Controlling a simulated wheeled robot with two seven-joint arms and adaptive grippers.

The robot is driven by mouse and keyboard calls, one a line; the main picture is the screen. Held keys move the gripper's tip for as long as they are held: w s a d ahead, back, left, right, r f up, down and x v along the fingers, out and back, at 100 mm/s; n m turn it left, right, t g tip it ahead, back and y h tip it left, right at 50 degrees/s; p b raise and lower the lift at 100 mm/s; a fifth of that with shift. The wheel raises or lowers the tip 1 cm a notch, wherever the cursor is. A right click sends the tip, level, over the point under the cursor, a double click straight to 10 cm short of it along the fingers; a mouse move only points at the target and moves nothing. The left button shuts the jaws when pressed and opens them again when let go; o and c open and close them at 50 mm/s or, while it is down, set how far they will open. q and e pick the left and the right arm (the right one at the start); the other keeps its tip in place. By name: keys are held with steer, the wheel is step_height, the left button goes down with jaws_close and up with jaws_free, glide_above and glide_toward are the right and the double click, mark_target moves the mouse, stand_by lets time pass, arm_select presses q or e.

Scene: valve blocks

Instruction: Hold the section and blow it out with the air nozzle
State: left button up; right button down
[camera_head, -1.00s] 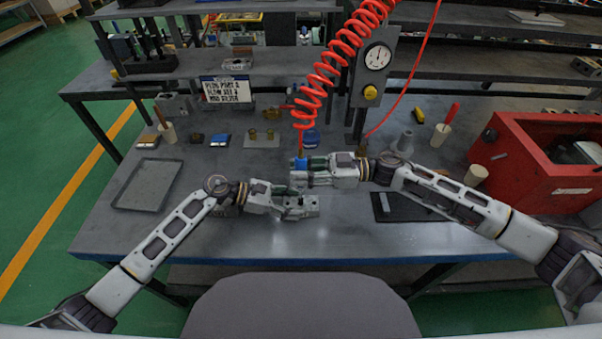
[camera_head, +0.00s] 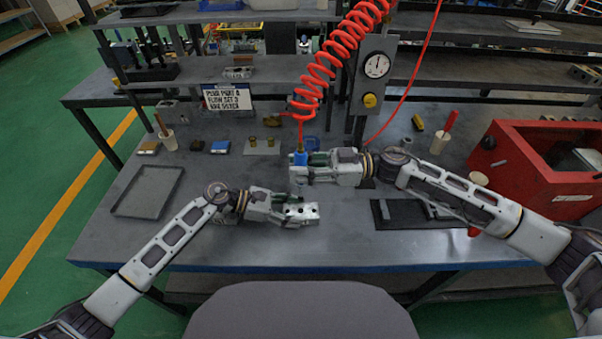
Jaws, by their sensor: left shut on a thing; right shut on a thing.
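The section (camera_head: 302,213) is a light grey metal block with dark round holes in its face, seen near the middle of the bench. My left gripper (camera_head: 285,209) is shut on the section's left part and holds it at or just above the bench top; I cannot tell which. The air nozzle (camera_head: 300,158) has a blue body and hangs on a red coiled hose (camera_head: 318,75). My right gripper (camera_head: 304,172) is shut on the nozzle, just above and behind the section. The nozzle's lower tip is mostly hidden by the gripper.
A pressure gauge panel (camera_head: 373,75) stands behind the hose. A red box (camera_head: 535,165) is at the right, a dark mat (camera_head: 388,214) right of the section. An empty grey tray (camera_head: 147,192) lies at the left. A sign (camera_head: 228,97) and small brushes stand behind.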

arm_select(q)
steer(key=shift+f, duration=0.1)
arm_select(e)
steer(key=shift+r, duration=1)
arm_select(q)
steer(key=o, duration=1.5)
steer(key=shift+c, duration=0.2)
steer(key=shift+a, duration=0.15)
steer(key=shift+v, duration=5.9)
steer(key=shift+s, duration=0.1)
